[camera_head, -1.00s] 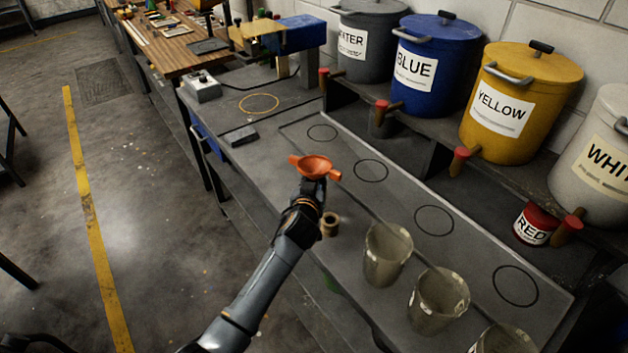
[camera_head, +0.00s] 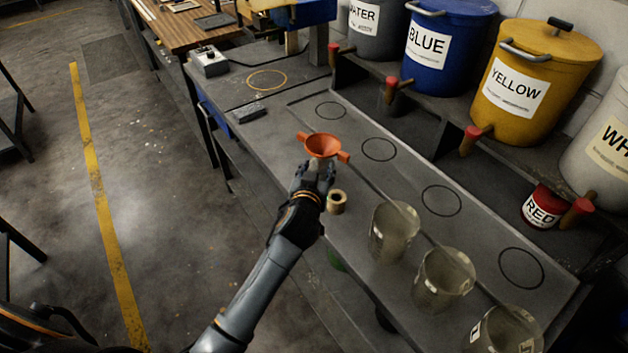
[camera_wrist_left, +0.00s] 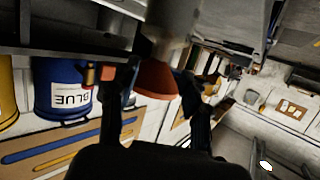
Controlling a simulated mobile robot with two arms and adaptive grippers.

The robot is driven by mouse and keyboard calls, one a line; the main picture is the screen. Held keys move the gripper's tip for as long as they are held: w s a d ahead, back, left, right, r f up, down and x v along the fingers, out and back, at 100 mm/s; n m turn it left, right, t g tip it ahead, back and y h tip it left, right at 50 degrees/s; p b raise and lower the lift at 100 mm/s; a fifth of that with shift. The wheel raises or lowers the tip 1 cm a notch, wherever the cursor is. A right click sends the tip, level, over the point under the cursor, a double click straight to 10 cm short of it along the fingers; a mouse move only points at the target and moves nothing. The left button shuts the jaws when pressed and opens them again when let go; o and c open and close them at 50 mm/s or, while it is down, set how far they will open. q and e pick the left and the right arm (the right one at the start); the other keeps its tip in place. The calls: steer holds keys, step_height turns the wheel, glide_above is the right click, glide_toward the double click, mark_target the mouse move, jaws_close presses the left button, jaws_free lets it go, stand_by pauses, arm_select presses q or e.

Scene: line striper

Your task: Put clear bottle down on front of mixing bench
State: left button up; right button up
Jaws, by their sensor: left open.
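My left gripper (camera_head: 316,172) reaches over the front edge of the mixing bench (camera_head: 300,125). An orange funnel (camera_head: 322,145) with side tabs shows just beyond its fingertips. In the left wrist view, which is upside down, the dark fingers (camera_wrist_left: 157,88) are spread, with the orange funnel (camera_wrist_left: 157,80) between or just beyond them. A pale grey cylinder (camera_wrist_left: 168,42) joins the funnel's narrow side; it may be the clear bottle, but I cannot tell for certain. In the head view no bottle body shows under the funnel. My right gripper is out of view.
Several clear cups, one here (camera_head: 393,232), stand right of a tan roll (camera_head: 336,201) near the front edge. Drawn circles (camera_head: 379,150) behind are empty. Blue (camera_head: 450,45) and yellow (camera_head: 535,80) buckets and a red can (camera_head: 542,207) stand at the back.

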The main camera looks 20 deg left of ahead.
arm_select(q)
steer(key=shift+b+v, duration=0.35)
steer(key=shift+v, duration=2.4)
